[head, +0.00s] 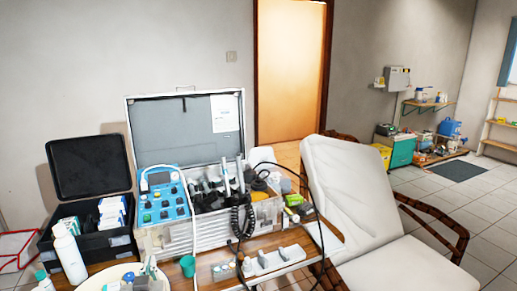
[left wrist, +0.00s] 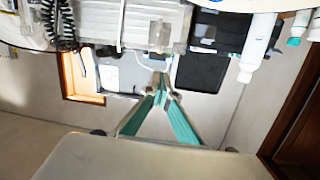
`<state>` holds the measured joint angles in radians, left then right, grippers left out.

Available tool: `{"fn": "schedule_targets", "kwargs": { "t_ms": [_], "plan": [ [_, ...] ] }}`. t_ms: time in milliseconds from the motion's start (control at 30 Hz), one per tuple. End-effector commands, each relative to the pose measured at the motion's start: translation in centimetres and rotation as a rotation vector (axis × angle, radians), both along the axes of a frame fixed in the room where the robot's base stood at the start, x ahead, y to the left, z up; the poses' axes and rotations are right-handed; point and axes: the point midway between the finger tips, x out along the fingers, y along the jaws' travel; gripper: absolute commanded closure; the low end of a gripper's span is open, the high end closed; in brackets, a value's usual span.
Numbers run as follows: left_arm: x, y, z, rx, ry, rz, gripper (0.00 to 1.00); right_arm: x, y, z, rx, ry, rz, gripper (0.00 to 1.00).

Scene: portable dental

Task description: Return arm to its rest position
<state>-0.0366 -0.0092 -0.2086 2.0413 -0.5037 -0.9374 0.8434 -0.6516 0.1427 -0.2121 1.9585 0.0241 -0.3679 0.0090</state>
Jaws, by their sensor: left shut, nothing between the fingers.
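My left gripper (left wrist: 162,82) shows in the left wrist view, with its two teal fingers converging to tips that meet. It is shut and nothing shows between the fingers. In that view the scene appears upside down, with the table things along the top. The silver dental case (left wrist: 150,30) and the black case (left wrist: 203,62) appear beyond the fingertips. I cannot make out the left gripper clearly in the head view. My right gripper is in neither view.
In the head view, the open dental unit case (head: 205,232), black case (head: 120,238), white bottle (head: 69,256), teal cup (head: 188,266) and white bowl (head: 96,280) crowd the table. A white reclining chair (head: 350,195) stands to the right.

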Motion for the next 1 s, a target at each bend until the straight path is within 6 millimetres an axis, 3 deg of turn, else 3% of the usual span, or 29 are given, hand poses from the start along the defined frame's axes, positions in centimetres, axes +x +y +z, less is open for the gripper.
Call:
{"fn": "schedule_targets", "kwargs": {
  "t_ms": [33,167,267,400,500,600,700,800,1000],
  "plan": [
    [-0.9,-0.5,-2.3,0.013,0.038,-0.037,1.0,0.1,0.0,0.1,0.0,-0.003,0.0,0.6],
    [-3.7,-2.5,-8.2,0.043,0.136,-0.153,1.0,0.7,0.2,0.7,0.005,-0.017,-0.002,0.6],
    [-7.2,-4.2,-13.3,0.057,0.214,-0.256,1.0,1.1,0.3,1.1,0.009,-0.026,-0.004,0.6],
    [-13.7,-6.5,-19.9,0.063,0.312,-0.399,1.0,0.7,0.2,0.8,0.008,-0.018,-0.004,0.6],
    [-18.2,-7.6,-23.1,0.06,0.357,-0.478,1.0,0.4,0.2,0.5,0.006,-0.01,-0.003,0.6],
    [-21.7,-8.3,-25.2,0.055,0.385,-0.53,1.0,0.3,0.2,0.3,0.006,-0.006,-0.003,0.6],
    [-23.9,-8.6,-26.3,0.052,0.399,-0.558,1.0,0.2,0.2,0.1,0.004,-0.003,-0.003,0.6],
    [-24.8,-8.8,-26.7,0.051,0.404,-0.569,1.0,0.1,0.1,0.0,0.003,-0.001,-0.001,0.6],
    [-24.9,-8.8,-26.7,0.051,0.404,-0.571,1.0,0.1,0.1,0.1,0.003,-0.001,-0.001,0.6]
  ]
}}
